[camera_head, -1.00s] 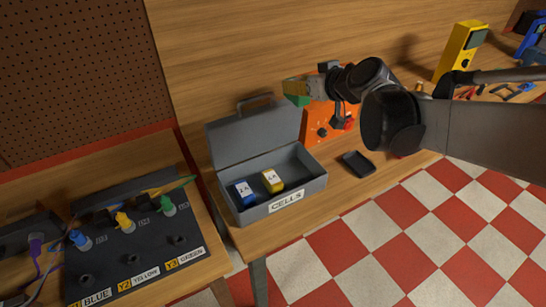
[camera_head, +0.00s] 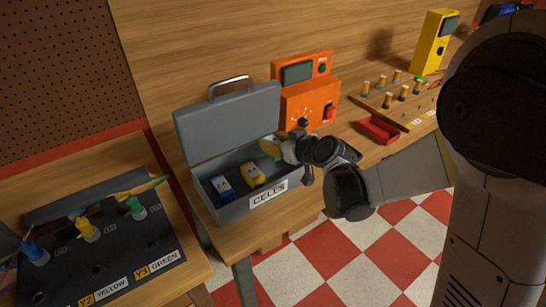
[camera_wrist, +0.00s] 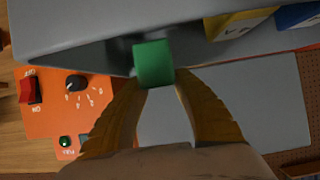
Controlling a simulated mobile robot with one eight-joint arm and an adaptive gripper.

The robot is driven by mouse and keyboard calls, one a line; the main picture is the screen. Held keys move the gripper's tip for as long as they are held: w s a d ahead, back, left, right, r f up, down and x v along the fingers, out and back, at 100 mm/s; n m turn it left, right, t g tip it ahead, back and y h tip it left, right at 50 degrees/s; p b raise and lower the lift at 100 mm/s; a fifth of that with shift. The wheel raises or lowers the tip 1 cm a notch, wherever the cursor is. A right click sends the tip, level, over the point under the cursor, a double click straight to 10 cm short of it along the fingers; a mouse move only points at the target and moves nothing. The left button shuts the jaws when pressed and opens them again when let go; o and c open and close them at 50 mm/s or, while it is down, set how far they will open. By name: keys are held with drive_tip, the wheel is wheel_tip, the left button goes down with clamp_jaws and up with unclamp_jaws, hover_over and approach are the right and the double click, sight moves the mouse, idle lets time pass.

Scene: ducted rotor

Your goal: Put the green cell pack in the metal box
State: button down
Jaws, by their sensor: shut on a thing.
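The open grey metal box (camera_head: 228,211), labelled CELLS, stands on the wooden bench with its lid (camera_head: 232,125) up. The blue cell pack (camera_head: 222,188) and the yellow cell pack (camera_head: 253,174) sit inside it. My gripper (camera_head: 274,149) is at the right end of the box opening. It is shut on the green cell pack (camera_wrist: 153,62), which shows between the yellow-brown fingertips (camera_wrist: 158,88) in the wrist view. Only a little green shows in the head view. I cannot tell whether the pack touches the box floor.
An orange meter (camera_head: 308,98) stands behind and right of the box, close to my gripper. A red tray (camera_head: 378,130) and a board with several pegs (camera_head: 398,98) lie farther right. A black panel (camera_head: 130,262) with coloured plugs is at left.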

drive_tip(key=shift+f+b, duration=0.85)
drive_tip(key=shift+f, duration=1.25)
drive_tip(key=shift+f, duration=0.15)
drive_tip(key=c, duration=1.1)
unclamp_jaws()
drive_tip(key=shift+o, duration=0.2)
